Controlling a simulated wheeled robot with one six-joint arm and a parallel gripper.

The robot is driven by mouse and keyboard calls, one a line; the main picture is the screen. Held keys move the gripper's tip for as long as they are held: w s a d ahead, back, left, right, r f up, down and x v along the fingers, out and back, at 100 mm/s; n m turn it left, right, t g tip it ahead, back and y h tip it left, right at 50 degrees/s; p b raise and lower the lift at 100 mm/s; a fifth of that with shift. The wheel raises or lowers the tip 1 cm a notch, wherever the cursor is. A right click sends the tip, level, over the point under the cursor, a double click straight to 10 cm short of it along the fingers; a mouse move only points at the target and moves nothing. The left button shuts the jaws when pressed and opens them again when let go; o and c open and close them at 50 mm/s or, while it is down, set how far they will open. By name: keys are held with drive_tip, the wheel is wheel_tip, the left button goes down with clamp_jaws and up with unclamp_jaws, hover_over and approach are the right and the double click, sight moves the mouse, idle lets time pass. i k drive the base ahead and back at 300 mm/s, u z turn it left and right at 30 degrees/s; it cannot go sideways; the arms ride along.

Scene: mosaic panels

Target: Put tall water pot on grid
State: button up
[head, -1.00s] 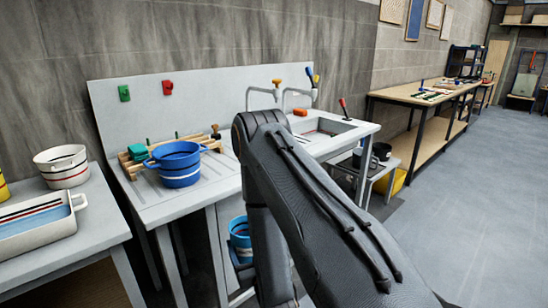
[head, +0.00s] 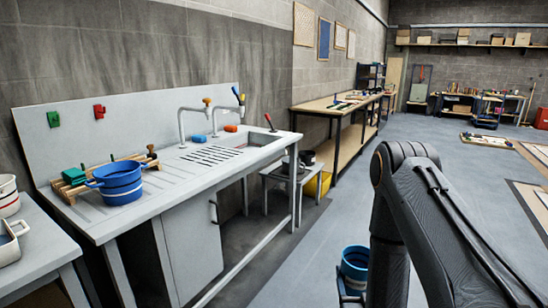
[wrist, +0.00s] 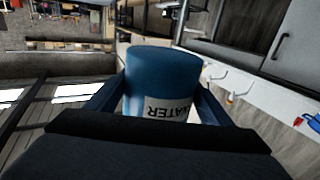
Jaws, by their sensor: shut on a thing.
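A tall blue water pot (wrist: 162,75) with a white label reading "WATER" fills the middle of the wrist view. My gripper (wrist: 155,103) is shut on it, one finger on each side. In the head view the blue pot (head: 355,266) hangs low beside my arm, over the floor and apart from the sink bench. Its lower part is partly hidden by my gripper. The slotted grid (head: 212,155) lies in the bench top, just left of the sink basin, and looks bare.
A wide blue pot (head: 120,182) stands on the left of the sink bench (head: 175,190) by a wooden rack. Taps (head: 182,122) rise behind the grid. A low stool (head: 285,172) stands past the bench. Floor right of the bench is open.

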sight(211, 155)
drive_tip(key=z, duration=1.05)
drive_tip(key=i, duration=1.55)
drive_tip(key=u, duration=0.25)
drive_tip(key=i, duration=1.2)
drive_tip(key=u, duration=1.5)
drive_tip(key=i, duration=0.8)
drive_tip(key=u, duration=0.8)
